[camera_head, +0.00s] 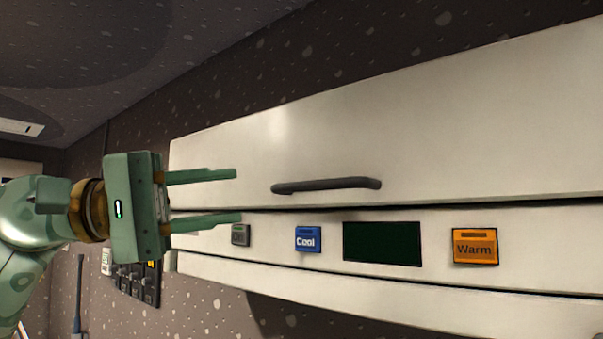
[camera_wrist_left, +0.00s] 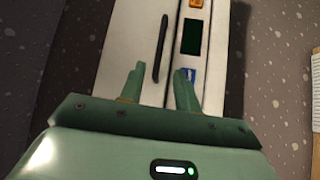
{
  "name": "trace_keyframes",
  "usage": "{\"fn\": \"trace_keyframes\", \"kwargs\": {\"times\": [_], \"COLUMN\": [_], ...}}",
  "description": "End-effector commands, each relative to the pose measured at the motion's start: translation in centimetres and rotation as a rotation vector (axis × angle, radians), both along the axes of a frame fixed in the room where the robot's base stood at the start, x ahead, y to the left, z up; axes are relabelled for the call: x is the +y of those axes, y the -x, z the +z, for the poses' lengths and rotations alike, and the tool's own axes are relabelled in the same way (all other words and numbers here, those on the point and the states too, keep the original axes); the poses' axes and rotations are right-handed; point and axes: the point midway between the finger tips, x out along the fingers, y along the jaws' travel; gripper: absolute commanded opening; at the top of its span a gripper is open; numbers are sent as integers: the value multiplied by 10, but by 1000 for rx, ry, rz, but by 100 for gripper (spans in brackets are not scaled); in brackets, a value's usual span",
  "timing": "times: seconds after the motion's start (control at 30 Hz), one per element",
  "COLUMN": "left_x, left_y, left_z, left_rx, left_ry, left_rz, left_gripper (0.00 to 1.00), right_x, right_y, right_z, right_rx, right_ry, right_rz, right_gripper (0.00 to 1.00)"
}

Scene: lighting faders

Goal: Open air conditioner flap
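The white air conditioner (camera_head: 470,110) hangs on a dark speckled wall and fills the right of the head view. Its upper front flap is closed against the lower panel, with a dark bar handle (camera_head: 327,185) near its lower edge. My left gripper (camera_head: 238,194) is open and empty, its fingers one above the other, to the left of the handle. In the left wrist view the gripper (camera_wrist_left: 157,77) points toward the unit, and the handle (camera_wrist_left: 161,48) lies ahead of the fingers, apart from them. My right gripper is in neither view.
The lower panel carries a small grey button (camera_head: 241,234), a blue Cool button (camera_head: 308,239), a dark display (camera_head: 382,243) and an orange Warm button (camera_head: 475,246). A dark panel with controls (camera_head: 138,281) is on the wall at lower left.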

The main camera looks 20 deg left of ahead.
Motion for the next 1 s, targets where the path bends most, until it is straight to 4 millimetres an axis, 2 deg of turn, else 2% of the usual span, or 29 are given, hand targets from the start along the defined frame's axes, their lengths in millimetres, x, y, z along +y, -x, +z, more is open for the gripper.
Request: {"fn": "trace_keyframes", "kwargs": {"times": [0.03, 0.2, 0.4, 0.6, 0.83, 0.93, 0.97, 1.0], "left_x": [-13, -50, -80, -90, -90, -90, -90, -90], "left_y": [-4, -21, -36, -41, -41, -41, -41, -41], "left_z": [7, 11, 14, 14, 13, 13, 13, 13], "left_rx": [-3, 0, 0, 0, 1, 1, 1, 1], "left_ry": [-1, 1, 3, 3, 3, 3, 2, 2], "left_rz": [-6, -5, -4, -2, -1, -1, -2, -2], "left_gripper": [32, 32, 32, 32, 32, 5, 0, 0], "right_x": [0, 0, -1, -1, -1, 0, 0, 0], "right_y": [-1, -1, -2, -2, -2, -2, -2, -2], "right_z": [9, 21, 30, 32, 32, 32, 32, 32], "right_rx": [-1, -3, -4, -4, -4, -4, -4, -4], "right_ry": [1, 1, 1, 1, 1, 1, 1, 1], "right_rz": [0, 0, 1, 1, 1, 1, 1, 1], "right_gripper": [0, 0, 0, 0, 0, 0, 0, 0]}}
